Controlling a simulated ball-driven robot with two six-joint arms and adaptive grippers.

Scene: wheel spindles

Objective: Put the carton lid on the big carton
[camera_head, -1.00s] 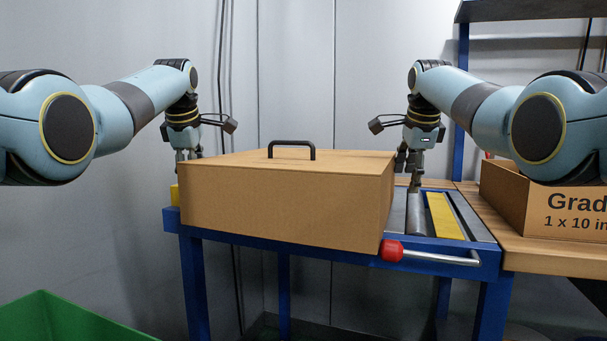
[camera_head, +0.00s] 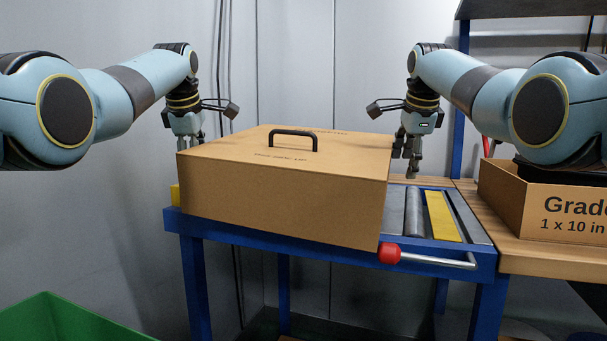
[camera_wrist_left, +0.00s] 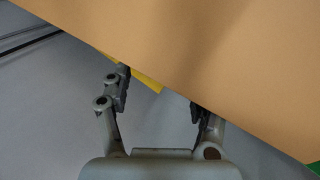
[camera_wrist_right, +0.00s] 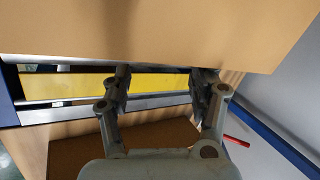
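The big carton (camera_head: 280,208) is a brown box on the blue conveyor stand. The carton lid (camera_head: 235,148), with a black handle, forms its top; I cannot make out a seam between them. My left gripper (camera_head: 190,145) is at the far left end, its tips partly hidden by the box. The left wrist view shows its fingers apart and empty, beside the brown board. My right gripper (camera_head: 408,168) is just off the right end, pointing down. The right wrist view shows its fingers (camera_wrist_right: 160,88) apart with nothing between them. Whether either touches the box is unclear.
Rollers and a yellow strip (camera_head: 442,216) lie bare right of the box. A red knob (camera_head: 389,253) and a metal bar are at the stand's front. A printed carton (camera_head: 570,215) stands on the wooden bench at right. A green bin (camera_head: 70,318) is at lower left.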

